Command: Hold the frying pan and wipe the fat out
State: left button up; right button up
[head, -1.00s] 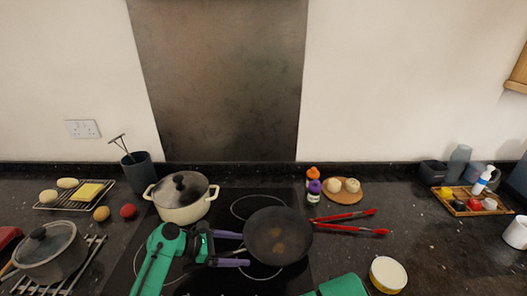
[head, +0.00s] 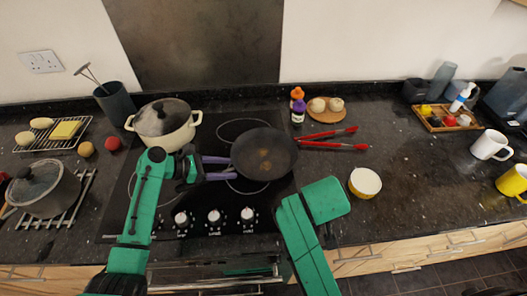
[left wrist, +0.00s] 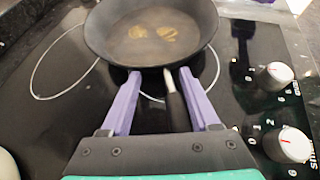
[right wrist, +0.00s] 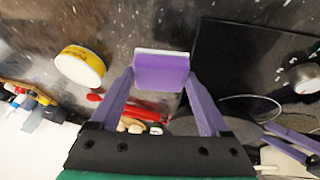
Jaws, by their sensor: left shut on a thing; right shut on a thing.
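The dark frying pan (head: 264,154) sits on the black hob, with brownish fat patches (head: 265,166) on its inside. They also show in the left wrist view (left wrist: 152,33). My left gripper (head: 218,168) has its purple fingers on either side of the pan's handle (left wrist: 176,108), shut on it just behind the rim. My right gripper (right wrist: 160,84) is shut on a purple sponge (right wrist: 161,72) with a white edge, held over the counter. In the head view my right forearm hides that gripper and the sponge.
Red tongs (head: 335,142) lie right of the pan. A white tub (head: 365,183) stands on the counter further right. A cream pot (head: 164,124) stands on the hob behind my left arm. Bottles (head: 298,108) stand behind the pan. The counter's right middle is clear.

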dwell(0.3)
jog(key=w+r+n+y, duration=0.2)
jog(key=w+r+n, duration=0.2)
jog(key=w, duration=0.9)
jog(key=w+a+r+n+g+y, duration=0.1)
jog(key=w+a+r+n+y, duration=0.15)
jog(key=a, duration=0.25)
jog(key=w+a+r+n+y, duration=0.1)
jog(key=w+a+r+n, duration=0.15)
jog(key=a, duration=0.25)
jog(key=shift+w+a+f, duration=0.1)
jog(key=shift+a+f, duration=0.05)
jog(key=shift+f, duration=1.95)
jog(key=shift+r, duration=0.1)
